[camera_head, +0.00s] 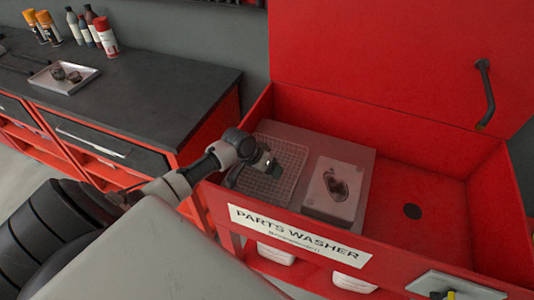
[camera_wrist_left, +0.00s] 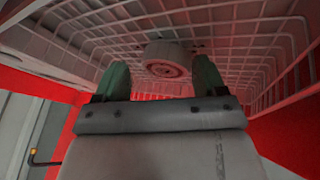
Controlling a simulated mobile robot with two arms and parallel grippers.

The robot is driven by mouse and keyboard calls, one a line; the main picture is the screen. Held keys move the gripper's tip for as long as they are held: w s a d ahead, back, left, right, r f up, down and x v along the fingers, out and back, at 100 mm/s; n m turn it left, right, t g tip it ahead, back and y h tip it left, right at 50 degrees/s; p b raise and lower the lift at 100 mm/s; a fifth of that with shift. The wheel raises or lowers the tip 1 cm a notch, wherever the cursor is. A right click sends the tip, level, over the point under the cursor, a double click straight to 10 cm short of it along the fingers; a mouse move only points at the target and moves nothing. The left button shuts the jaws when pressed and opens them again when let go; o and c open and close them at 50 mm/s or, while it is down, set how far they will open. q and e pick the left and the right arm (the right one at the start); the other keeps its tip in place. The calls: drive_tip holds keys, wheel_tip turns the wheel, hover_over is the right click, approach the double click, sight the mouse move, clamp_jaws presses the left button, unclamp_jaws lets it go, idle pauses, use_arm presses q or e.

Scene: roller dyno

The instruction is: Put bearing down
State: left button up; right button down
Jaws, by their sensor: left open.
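The bearing (camera_wrist_left: 168,60) shows in the left wrist view as a pale round ring with a reddish middle. It is at the wire basket (camera_wrist_left: 240,42), beyond and between my fingertips, with a gap on each side. My left gripper (camera_wrist_left: 162,78) is open, with green fingertips apart. In the head view my left gripper (camera_head: 262,168) is at the wire basket (camera_head: 284,158) inside the red parts washer (camera_head: 410,138). The bearing cannot be made out in the head view, where the gripper and wrist cover part of the basket. My right gripper is not in view.
A pale box (camera_head: 318,205) with a dark part on it stands right of the basket. The washer's raised lid (camera_head: 390,60) and walls surround the area. The dark workbench (camera_head: 150,95) at left bears a tray (camera_head: 62,86) with small parts, plus bottles and cans. The washer's right floor is clear.

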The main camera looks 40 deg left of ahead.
use_arm(q)
drive_tip(key=shift+s+a+f, duration=0.1)
drive_tip(key=shift+s+f, duration=0.35)
drive_tip(key=shift+f, duration=0.15)
drive_tip(key=shift+w+a+r+g, duration=0.15)
drive_tip(key=shift+r+g, duration=0.15)
drive_tip(key=shift+r, duration=0.3)
drive_tip(key=v, duration=1.2)
drive_tip(key=shift+a, duration=0.2)
drive_tip(key=shift+w+d, duration=0.1)
drive_tip(key=shift+w, duration=0.1)
